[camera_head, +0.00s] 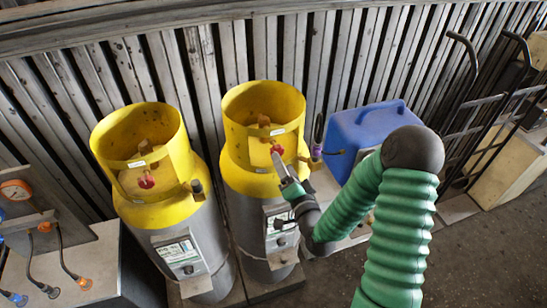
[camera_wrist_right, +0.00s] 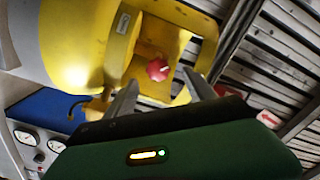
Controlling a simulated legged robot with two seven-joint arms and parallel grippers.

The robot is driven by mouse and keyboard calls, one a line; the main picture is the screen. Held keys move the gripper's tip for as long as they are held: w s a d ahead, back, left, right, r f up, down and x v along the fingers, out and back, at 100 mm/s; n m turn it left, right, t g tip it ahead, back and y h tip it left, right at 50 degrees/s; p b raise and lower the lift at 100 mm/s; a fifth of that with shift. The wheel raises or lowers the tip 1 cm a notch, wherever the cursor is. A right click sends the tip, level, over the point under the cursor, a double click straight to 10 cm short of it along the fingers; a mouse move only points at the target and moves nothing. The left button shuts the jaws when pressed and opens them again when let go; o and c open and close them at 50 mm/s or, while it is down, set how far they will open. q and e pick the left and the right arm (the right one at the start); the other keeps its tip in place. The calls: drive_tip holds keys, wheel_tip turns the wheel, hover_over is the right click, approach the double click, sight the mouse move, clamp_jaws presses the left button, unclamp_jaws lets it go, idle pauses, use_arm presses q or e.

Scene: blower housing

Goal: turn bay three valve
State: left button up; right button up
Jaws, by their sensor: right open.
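Two grey gas cylinders with yellow tops stand side by side, a left one (camera_head: 150,170) and a right one (camera_head: 262,130). Each has a red valve knob inside its collar opening, the left knob (camera_head: 146,181) and the right knob (camera_head: 277,149). The bay labels are too small to read. My right gripper (camera_head: 284,172) is open, just below and in front of the right cylinder's knob. In the right wrist view, a red knob (camera_wrist_right: 157,69) shows beyond and between the spread fingers (camera_wrist_right: 160,92), apparently not gripped. My left gripper is out of view.
A blue case (camera_head: 362,135) stands right of the cylinders, behind my right arm. A hand truck (camera_head: 483,120) is at the right. A gauge (camera_head: 15,190) and hoses are at the left. A corrugated wall (camera_head: 330,60) runs behind. The yellow collar closely surrounds the knob.

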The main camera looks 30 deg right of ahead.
sight(274, 146)
drive_tip(key=b+x, duration=0.2)
drive_tip(key=x, duration=0.6)
drive_tip(key=shift+w+d+f, duration=0.1)
drive_tip(key=shift+w+d, duration=0.05)
drive_tip(key=shift+w, duration=0.15)
drive_tip(key=shift+w+f, duration=0.1)
drive_tip(key=shift+w, duration=0.75)
drive_tip(key=shift+s+d, duration=0.15)
drive_tip(key=c, duration=1.4)
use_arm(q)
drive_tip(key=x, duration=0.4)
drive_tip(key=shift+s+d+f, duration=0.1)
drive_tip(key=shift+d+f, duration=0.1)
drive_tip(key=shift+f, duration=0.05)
use_arm(e)
drive_tip(key=shift+o, duration=0.2)
drive_tip(key=shift+f, duration=0.1)
use_arm(q)
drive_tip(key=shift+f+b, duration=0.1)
drive_tip(key=shift+b, duration=0.2)
